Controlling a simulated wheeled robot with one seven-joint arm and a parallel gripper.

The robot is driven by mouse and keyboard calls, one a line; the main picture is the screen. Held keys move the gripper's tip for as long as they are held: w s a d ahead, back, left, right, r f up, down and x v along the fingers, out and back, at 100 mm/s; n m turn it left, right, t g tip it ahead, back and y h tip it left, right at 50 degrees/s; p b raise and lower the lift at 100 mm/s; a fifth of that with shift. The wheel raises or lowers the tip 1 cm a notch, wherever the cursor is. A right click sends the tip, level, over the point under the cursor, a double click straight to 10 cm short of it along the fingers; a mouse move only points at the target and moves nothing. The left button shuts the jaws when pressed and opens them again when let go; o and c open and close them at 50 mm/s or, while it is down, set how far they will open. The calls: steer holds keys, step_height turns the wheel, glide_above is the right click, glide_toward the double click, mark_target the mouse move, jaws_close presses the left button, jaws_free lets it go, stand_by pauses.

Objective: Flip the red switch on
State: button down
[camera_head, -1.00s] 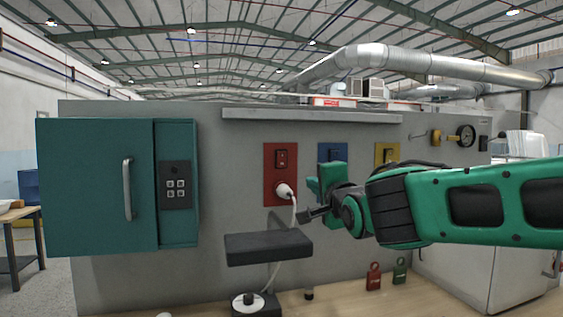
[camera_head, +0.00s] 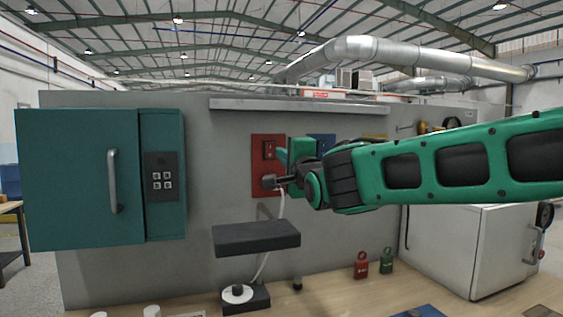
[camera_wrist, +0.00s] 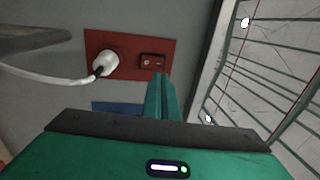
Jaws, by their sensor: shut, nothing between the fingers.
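The red switch (camera_head: 269,149) is a small dark-framed rocker on the upper part of a red panel (camera_head: 256,170) on the grey wall. In the wrist view the switch (camera_wrist: 153,61) sits on the red panel (camera_wrist: 130,47) beside a white plug (camera_wrist: 105,63). My gripper (camera_head: 281,158) is shut and empty, just right of the switch in the head view. In the wrist view its green fingertips (camera_wrist: 161,76) lie close below the switch in the picture. I cannot tell whether they touch the panel. The rocker's position is too small to tell.
A blue panel (camera_head: 322,141) is right of the red one, partly hidden by my arm. A dark shelf (camera_head: 256,237) juts out below the red panel. A teal cabinet (camera_head: 78,180) stands left. Red (camera_head: 361,265) and green (camera_head: 386,261) padlocks stand on the bench.

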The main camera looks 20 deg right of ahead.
mark_target(271, 145)
steer(key=w, duration=0.5)
steer(key=w+r, duration=0.1)
steer(key=w, duration=0.2)
steer(key=shift+w+r, duration=0.1)
steer(key=shift+w, duration=0.2)
steer(key=shift+a+r, duration=0.1)
steer(key=shift+a, duration=0.15)
steer(key=shift+w+d, duration=0.1)
steer(key=shift+d, duration=0.25)
steer(key=s+r, duration=0.2)
steer(key=s, duration=1.1)
steer(key=shift+s, duration=0.35)
steer(key=shift+a, duration=0.1)
